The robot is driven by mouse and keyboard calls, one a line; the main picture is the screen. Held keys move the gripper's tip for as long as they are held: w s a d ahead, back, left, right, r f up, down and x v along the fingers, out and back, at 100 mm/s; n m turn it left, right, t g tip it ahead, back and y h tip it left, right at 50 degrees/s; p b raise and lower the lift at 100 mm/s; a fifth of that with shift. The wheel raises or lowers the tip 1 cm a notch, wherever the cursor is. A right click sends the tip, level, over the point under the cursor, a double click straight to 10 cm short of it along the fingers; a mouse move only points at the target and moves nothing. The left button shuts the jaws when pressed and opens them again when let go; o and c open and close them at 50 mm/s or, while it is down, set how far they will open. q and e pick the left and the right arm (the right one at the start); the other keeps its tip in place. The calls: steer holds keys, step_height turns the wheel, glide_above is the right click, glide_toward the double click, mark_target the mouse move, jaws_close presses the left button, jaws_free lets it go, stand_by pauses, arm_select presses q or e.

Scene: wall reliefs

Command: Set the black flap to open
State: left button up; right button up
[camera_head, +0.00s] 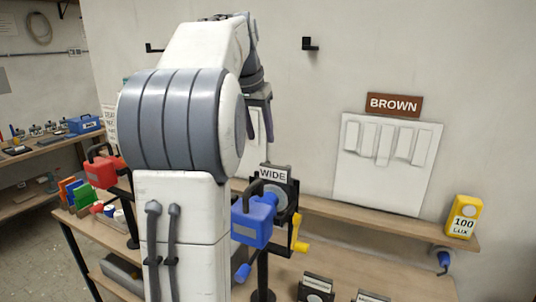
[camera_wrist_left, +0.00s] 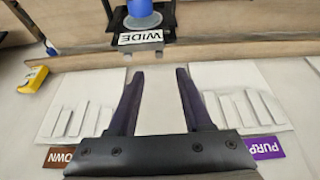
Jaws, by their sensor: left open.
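I cannot make out a black flap for certain in either view. The sign also shows, upside down, in the left wrist view (camera_wrist_left: 140,37). My left gripper (camera_head: 260,138) is up near the wall, above and behind that sign, partly hidden by my own arm. In the left wrist view the gripper (camera_wrist_left: 160,73) is open and empty, with bare wall between its dark fingers. My right gripper is not in view.
A white slatted panel (camera_head: 385,160) hangs under the sign BROWN (camera_head: 394,105). Another slatted panel (camera_wrist_left: 245,107) has a purple sign (camera_wrist_left: 263,148). A blue device (camera_head: 253,220), a yellow crank (camera_head: 299,238), a red device (camera_head: 101,170) and a yellow lux meter (camera_head: 463,217) are at the bench.

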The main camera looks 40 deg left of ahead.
mark_target(267, 162)
arm_select(q)
steer(key=x, duration=0.9)
steer(key=shift+w+f+p, duration=0.1)
steer(key=shift+f+p, duration=0.2)
steer(key=shift+p, duration=0.05)
jaws_close()
